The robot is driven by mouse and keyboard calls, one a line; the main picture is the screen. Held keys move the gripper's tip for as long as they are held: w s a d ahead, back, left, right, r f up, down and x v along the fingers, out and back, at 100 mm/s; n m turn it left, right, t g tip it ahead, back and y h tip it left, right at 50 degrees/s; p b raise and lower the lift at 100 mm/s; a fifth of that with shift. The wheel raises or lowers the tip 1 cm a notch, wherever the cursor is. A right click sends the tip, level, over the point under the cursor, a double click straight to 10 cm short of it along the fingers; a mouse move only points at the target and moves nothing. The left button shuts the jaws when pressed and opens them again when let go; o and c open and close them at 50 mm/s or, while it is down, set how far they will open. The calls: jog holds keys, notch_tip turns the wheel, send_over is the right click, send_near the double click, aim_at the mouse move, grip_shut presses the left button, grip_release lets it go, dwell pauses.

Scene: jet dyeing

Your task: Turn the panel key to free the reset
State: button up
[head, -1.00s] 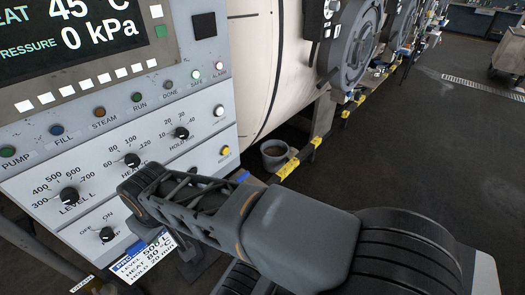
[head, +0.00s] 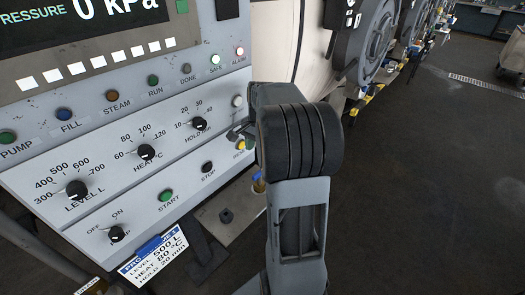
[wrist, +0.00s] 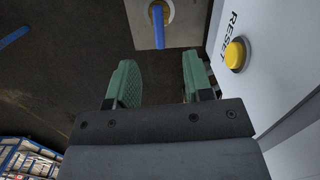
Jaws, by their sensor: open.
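The control panel (head: 120,150) fills the left of the head view. Its yellow reset button (wrist: 235,54) is at the right in the wrist view, beside the lettering RESET, and also shows in the head view (head: 240,145). My gripper (wrist: 158,80) is open, its green fingers apart with nothing between them. The button is to the right of the right finger, apart from it. A blue strip (wrist: 158,27) stands before a round, yellow-rimmed part beyond the fingers; I cannot tell whether it is the key. In the head view my arm hides most of the gripper.
The panel carries several knobs, including level (head: 77,190), a green start button (head: 166,195) and a black stop button (head: 207,167). A white recipe card (head: 153,254) hangs at its lower edge. Large round machine doors (head: 375,40) stand behind.

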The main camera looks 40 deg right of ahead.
aim_at(259, 177)
jog(key=d+f, duration=0.1)
jog(key=d+f+m, duration=0.1)
jog(key=f, duration=0.1)
jog(key=shift+w, duration=0.1)
jog(key=f, duration=0.4)
jog(key=a+f, duration=0.1)
jog(key=f, duration=0.3)
jog(key=f+b, duration=0.1)
jog(key=f, duration=0.2)
jog(key=shift+a+f, duration=0.25)
jog(key=shift+f, duration=0.15)
grip_shut()
jog(key=shift+m+p, duration=0.3)
jog(key=shift+m, duration=1.2)
jog(key=shift+r+m+p, duration=0.1)
jog(key=shift+m+p, duration=0.25)
jog(key=shift+m, duration=1.15)
